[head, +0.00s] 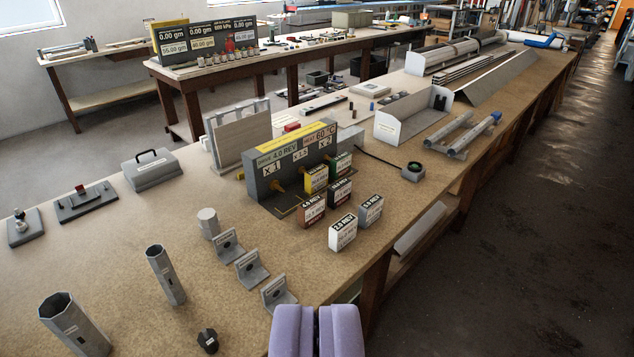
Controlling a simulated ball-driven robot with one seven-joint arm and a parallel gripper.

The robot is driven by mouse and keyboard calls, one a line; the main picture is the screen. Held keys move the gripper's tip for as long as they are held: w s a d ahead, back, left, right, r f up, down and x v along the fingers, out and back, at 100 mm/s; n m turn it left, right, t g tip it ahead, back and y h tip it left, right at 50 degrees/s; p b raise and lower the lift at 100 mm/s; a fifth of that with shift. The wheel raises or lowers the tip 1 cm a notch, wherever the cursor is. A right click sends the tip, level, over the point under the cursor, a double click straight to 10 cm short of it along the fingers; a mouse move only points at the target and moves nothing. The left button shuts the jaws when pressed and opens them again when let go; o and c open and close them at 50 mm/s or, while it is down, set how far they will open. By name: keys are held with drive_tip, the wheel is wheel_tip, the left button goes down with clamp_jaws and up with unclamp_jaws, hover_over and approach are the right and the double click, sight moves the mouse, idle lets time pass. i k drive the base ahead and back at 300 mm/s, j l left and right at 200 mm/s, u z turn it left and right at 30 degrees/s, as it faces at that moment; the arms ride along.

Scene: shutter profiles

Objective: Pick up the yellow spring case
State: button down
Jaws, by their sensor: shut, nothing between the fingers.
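The yellow spring case (314,179) is a small upright box with a printed label. It stands in front of the grey display unit (267,174), near the middle of the bench. The green case (341,164) is to its right and behind, and the black case (340,191) is to its right and nearer me, partly overlapping it. The brown case (311,211) is directly nearer and hides its lower edge. My gripper (316,322) shows as two lavender fingers at the bottom edge. It is shut and empty, well short of the cases.
A white case (343,233) and a blue-grey case (370,209) stand closer to the bench's front edge. Several grey angle brackets (250,268) and octagonal tubes (165,274) stand to the left. A cabled device (413,171) sits to the right, with clear bench around it.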

sight(316, 178)
drive_tip(key=i+l+u, duration=0.25)
drive_tip(key=i+l, duration=0.4)
drive_tip(key=i, duration=0.25)
drive_tip(key=i+l+u, duration=0.25)
drive_tip(key=i+l, duration=0.55)
drive_tip(key=i+l+u, duration=0.25)
drive_tip(key=i+l, duration=0.6)
drive_tip(key=l, duration=0.15)
